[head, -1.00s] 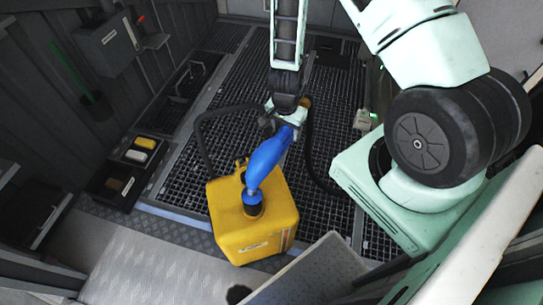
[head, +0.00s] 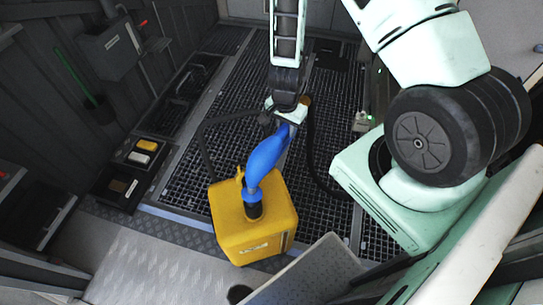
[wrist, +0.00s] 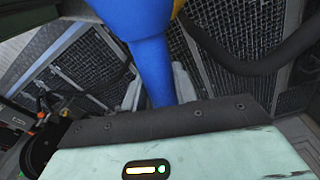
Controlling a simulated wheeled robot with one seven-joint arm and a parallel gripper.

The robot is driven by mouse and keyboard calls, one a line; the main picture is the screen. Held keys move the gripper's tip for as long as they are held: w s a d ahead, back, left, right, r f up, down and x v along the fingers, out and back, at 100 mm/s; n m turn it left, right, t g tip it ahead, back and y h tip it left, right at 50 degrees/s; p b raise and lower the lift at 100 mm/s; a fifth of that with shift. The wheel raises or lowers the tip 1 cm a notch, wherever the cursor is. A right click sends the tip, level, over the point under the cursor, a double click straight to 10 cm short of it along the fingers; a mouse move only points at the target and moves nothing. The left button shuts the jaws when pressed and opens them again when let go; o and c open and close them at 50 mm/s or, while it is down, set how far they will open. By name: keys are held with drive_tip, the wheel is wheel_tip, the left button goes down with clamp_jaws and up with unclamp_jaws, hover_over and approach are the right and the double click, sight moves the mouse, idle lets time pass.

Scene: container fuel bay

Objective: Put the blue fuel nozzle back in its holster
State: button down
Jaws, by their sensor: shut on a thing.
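The blue fuel nozzle (head: 264,160) slants down and left from my gripper (head: 284,119). Its dark lower end (head: 253,210) appears over the top of a yellow fuel can (head: 240,236); I cannot tell whether it is inside the can or just above it. In the wrist view, the blue nozzle (wrist: 150,65) stands between the two pale fingers of my gripper (wrist: 160,85), which is shut on it. The front of my gripper hides the nozzle's lower part there. I cannot make out a holster with certainty.
A dark hose (head: 312,150) curves beside the nozzle over the grated floor (head: 230,98). A grey box (head: 108,47) is on the left wall. A dark tray (head: 121,186) with small items lies on the left floor. A grey panel (head: 305,268) stands near front.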

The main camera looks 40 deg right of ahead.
drive_tip(key=shift+r+p, duration=2.85)
drive_tip(key=shift+r, duration=0.85)
